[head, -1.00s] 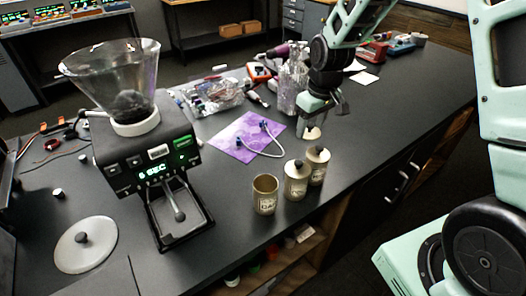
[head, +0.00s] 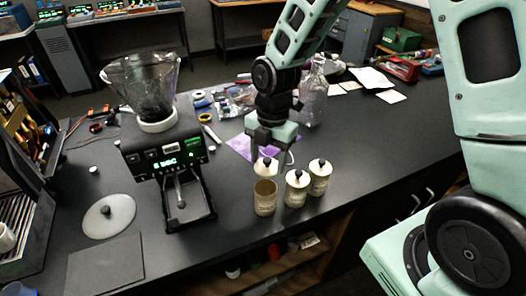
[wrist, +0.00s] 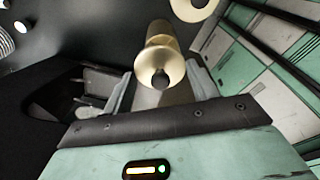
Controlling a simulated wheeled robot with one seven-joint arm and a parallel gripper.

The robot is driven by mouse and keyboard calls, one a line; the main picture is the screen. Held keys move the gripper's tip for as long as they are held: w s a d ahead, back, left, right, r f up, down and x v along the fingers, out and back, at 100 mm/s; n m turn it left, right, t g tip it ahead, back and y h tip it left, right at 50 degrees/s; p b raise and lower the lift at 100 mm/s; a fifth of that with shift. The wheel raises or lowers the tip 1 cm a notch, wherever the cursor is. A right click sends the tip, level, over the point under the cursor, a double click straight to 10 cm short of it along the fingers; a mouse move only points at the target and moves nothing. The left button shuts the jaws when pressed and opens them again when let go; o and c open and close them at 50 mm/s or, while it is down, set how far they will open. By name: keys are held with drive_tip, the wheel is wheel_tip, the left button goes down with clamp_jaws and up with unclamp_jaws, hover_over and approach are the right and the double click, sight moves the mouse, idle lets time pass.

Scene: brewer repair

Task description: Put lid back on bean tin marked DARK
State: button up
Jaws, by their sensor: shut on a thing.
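My gripper (head: 270,148) is shut on a pale lid (head: 266,168) with a dark knob. It holds the lid just above an open, cream-coloured tin (head: 265,198), the leftmost of three upright tins. Whether the lid touches the tin's rim cannot be told. Two similar tins, a middle one (head: 297,190) and a right one (head: 319,180), have lids on. The tin labels are too small to read surely. In the wrist view the lid (wrist: 158,62) shows between the two fingers, its knob toward the camera, with a tin partly hidden behind it.
A coffee grinder (head: 165,150) with a clear hopper stands left of the tins. A large round lid (head: 108,218) lies farther left. A purple mat (head: 240,146) and a glass jar (head: 313,95) are behind. The counter (head: 400,150) right of the tins is clear.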

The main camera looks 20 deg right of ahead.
sight(267, 169)
drive_tip(key=shift+s+a+r+n, duration=0.3)
drive_tip(key=shift+s+r+n, duration=0.05)
drive_tip(key=shift+n, duration=0.25)
drive_tip(key=shift+s+a, duration=0.1)
drive_tip(key=shift+a, duration=0.05)
drive_tip(key=shift+f, duration=0.2)
wheel_tip(267, 169, down, 5)
drive_tip(key=b, duration=0.4)
drive_tip(key=shift+r, duration=0.15)
drive_tip(key=shift+f+b, duration=0.6)
drive_tip(key=shift+f, duration=0.1)
drive_tip(key=shift+p, duration=0.4)
drive_tip(key=shift+f, duration=0.15)
idle(1.3)
